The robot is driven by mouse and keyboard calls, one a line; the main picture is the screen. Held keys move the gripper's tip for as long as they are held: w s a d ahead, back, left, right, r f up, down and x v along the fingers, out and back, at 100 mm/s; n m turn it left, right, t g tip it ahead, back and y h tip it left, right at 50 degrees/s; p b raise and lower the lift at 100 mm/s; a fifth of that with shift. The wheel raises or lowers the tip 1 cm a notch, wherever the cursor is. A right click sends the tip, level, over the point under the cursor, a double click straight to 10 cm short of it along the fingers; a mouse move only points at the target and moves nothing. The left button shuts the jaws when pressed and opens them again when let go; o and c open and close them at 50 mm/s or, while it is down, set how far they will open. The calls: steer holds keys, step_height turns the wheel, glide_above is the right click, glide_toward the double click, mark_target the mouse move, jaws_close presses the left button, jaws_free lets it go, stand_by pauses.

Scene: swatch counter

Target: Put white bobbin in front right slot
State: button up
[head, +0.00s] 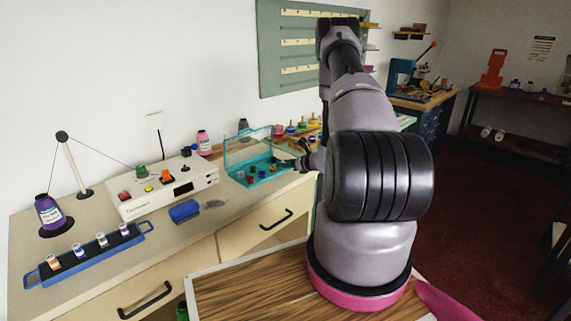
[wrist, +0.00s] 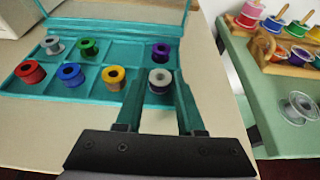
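The white bobbin (wrist: 160,79) is in the front right slot of the teal box (wrist: 85,91) in the wrist view. My gripper (wrist: 161,84) comes down over it, one finger on each side, and I see no clear gap between fingers and bobbin. The bobbin sits about level with its neighbours; its underside is hidden. In the head view the box (head: 237,157) stands on the counter, with my gripper (head: 303,160) at its right end, small and partly hidden by my arm.
Red (wrist: 30,71), blue (wrist: 70,74) and yellow (wrist: 113,78) bobbins fill the front row. Grey (wrist: 54,45), green (wrist: 88,47) and purple (wrist: 160,53) ones sit behind; one back slot (wrist: 125,52) is empty. The raised lid (wrist: 130,12) stands behind. A wooden spool rack (wrist: 285,65) is right.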

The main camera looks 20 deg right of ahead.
steer(key=shift+d+r, duration=0.1)
steer(key=shift+r, duration=0.15)
steer(key=v, duration=1.2)
steer(key=s+a+r+n+g+y, duration=0.3)
steer(key=a+r+n, duration=0.4)
steer(key=a+r, duration=0.4)
steer(key=s+a+r+n+g+y, duration=0.2)
steer(key=a+r+n+g+y, duration=0.15)
steer(key=a+r+n, duration=0.7)
steer(key=s+r+n+h, duration=0.9)
steer(key=s+r, duration=0.8)
steer(key=s, duration=0.3)
steer(key=shift+s+a+r+n+t, duration=0.2)
steer(key=shift+n+t, duration=0.25)
steer(key=shift+n, duration=0.3)
